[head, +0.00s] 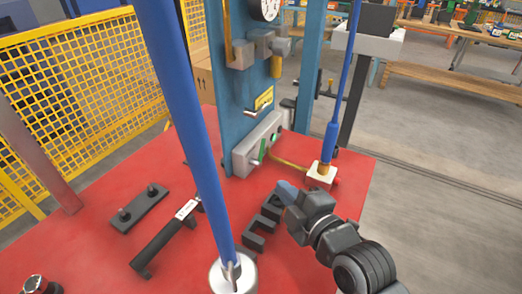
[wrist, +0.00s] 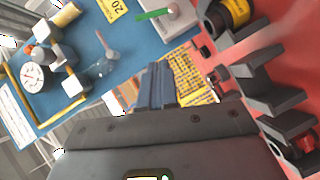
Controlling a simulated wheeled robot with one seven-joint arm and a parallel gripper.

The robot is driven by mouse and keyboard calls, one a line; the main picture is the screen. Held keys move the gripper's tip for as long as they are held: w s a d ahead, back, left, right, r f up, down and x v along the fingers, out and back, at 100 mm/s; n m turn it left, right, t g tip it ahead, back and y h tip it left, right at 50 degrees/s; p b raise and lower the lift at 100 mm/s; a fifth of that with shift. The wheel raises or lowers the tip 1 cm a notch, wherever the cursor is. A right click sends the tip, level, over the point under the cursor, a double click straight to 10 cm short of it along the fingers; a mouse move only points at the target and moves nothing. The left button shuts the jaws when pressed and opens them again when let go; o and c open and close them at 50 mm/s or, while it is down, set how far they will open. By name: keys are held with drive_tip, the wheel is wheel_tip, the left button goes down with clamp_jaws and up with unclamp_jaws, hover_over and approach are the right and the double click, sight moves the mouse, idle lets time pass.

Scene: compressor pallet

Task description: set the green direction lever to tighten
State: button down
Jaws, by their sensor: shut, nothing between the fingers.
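The green direction lever (head: 262,149) sticks out from a grey block (head: 243,155) low on the blue upright panel in the head view. In the wrist view the green lever (wrist: 153,14) shows near the top edge, beside its grey block (wrist: 182,18). My gripper (head: 284,190) is low over the red pallet, in front of and to the right of the lever, apart from it. Its blue-grey fingers (wrist: 157,85) are shut and empty in the wrist view. I cannot read any tighten marking.
A blue pole (head: 185,110) crosses the head view left of the lever. A black notched bracket (head: 262,222) lies close to my gripper. A yellow label (head: 264,98) and gauge (head: 265,8) are above.

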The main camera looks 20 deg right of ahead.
drive_tip(key=shift+w+r+n, duration=0.3)
drive_tip(key=shift+w+r, duration=0.15)
drive_tip(key=shift+w, duration=0.4)
drive_tip(key=shift+w+a, duration=0.1)
drive_tip(key=shift+w, duration=0.05)
drive_tip(key=shift+w, duration=0.3)
drive_tip(key=shift+w+d+f+p, duration=0.35)
drive_tip(key=shift+w+f, duration=0.2)
drive_tip(key=shift+w, duration=1.4)
drive_tip(key=shift+w+d+f+p, duration=0.35)
drive_tip(key=shift+w+f, duration=0.2)
drive_tip(key=shift+w, duration=1.4)
drive_tip(key=shift+w+d+f+p, duration=0.35)
drive_tip(key=shift+w+f, duration=0.2)
drive_tip(key=shift+w, duration=1.4)
